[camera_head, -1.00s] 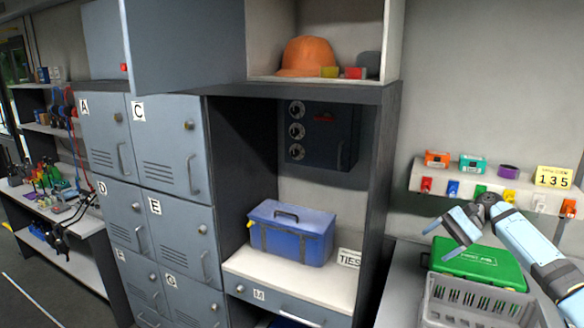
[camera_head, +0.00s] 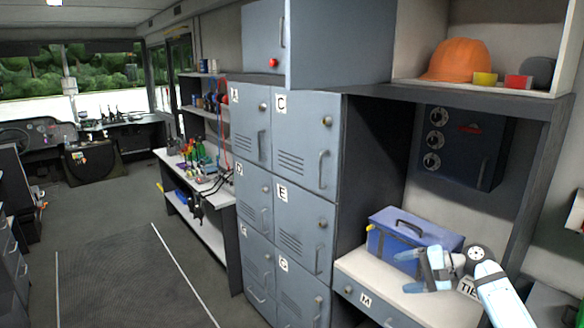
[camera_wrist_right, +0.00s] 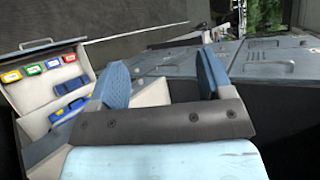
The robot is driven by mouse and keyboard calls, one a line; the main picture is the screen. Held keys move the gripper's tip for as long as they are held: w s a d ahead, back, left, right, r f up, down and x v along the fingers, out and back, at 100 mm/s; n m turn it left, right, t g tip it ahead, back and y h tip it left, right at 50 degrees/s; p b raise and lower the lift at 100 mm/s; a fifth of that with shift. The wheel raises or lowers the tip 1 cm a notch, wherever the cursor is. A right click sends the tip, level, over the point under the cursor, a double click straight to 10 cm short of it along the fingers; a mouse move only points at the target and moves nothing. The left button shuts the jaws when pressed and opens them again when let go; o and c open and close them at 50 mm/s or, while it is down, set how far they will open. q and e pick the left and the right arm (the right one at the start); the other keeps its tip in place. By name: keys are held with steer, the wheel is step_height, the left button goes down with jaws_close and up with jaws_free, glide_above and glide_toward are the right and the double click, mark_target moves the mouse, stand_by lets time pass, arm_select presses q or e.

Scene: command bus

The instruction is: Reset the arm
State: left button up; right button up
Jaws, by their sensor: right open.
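My right arm comes in from the lower right of the head view. Its right gripper (camera_head: 428,270) is open and empty, in front of the blue toolbox (camera_head: 405,238) and the shelf it stands on. In the right wrist view the two light blue fingers of the right gripper (camera_wrist_right: 163,75) stand apart with nothing between them. My left gripper is in neither view.
Grey lockers (camera_head: 302,145) with letter labels stand left of the toolbox shelf (camera_head: 350,262). An open upper cabinet holds an orange helmet (camera_head: 458,62). A workbench (camera_head: 200,215) stands further left, beside clear floor (camera_head: 110,265). The wrist view shows a pale panel (camera_wrist_right: 40,92) with coloured items.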

steer(key=w+d+n+t+h, duration=0.3)
steer(key=w+d+t+h, duration=0.5)
steer(key=w+d+h, duration=0.15)
steer(key=w+d+r+n+t+h, duration=0.2)
steer(key=d+r+n+t+h, duration=0.35)
steer(key=n, duration=0.25)
steer(key=s+a+f+g+y, duration=0.2)
steer(key=s+a+f, duration=0.5)
steer(key=s+f, duration=0.45)
steer(key=s+a+f+g+y, duration=0.2)
steer(key=s+a+f, duration=0.4)
steer(key=s+f, duration=0.5)
steer(key=s+a+f+g, duration=0.1)
steer(key=s+a+f, duration=0.2)
steer(key=s, duration=0.6)
steer(key=s+a+f+g+y, duration=0.1)
steer(key=s+a, duration=0.3)
steer(key=s, duration=0.5)
steer(key=s+a+f+g, duration=0.1)
steer(key=s+a+f, duration=0.2)
steer(key=s, duration=0.6)
steer(key=shift+s+a+f+m+y, duration=0.3)
steer(key=shift+a+f+y, duration=0.1)
steer(key=shift+f, duration=0.4)
steer(key=shift+w, duration=0.1)
